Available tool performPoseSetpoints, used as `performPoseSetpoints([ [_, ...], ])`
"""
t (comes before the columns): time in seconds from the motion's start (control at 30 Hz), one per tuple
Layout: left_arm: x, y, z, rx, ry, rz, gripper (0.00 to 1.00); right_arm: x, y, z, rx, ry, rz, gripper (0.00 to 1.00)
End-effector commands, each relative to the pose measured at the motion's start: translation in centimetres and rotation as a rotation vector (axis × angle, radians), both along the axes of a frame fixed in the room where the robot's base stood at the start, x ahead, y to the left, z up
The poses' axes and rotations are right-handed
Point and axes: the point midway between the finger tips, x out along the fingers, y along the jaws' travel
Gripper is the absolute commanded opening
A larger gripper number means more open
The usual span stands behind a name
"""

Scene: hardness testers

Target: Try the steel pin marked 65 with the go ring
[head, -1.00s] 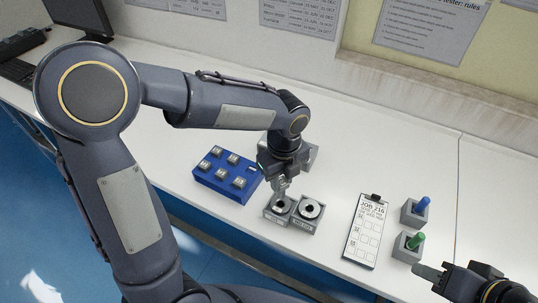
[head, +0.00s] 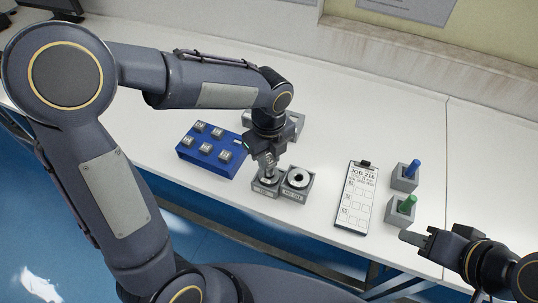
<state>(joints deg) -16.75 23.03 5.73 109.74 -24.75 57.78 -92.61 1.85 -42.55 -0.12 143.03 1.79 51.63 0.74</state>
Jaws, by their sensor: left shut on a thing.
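My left gripper (head: 267,168) points down over the left of two grey ring blocks. It is shut on a small steel pin, mostly hidden by the fingers; its mark cannot be read. The left ring block (head: 262,190) is partly covered by the gripper, and I cannot tell how far the pin is in its ring. The blue rack (head: 185,155) to the left holds several marked steel pins (head: 205,147). My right gripper (head: 413,237) is at the lower right, apart from everything; its jaws are unclear.
A clipboard (head: 357,198) reading JOB 216 lies right of the rings. Beyond it stand two grey blocks, one with a blue marker (head: 412,169) and one with a green marker (head: 407,203). A grey device (head: 292,126) stands behind my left wrist. The white bench (head: 330,140) is otherwise clear nearby.

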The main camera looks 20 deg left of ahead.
Motion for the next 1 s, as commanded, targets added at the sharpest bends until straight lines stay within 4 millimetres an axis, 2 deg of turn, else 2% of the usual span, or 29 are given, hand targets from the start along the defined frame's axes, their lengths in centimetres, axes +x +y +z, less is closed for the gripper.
performPoseSetpoints([
  [1.0, 0.03, 0.0, -0.89, -0.001, -0.001, 0.0, 0.0, 0.0, 0.0, -0.63, 0.0, 0.0, 0.0, 0.36],
])
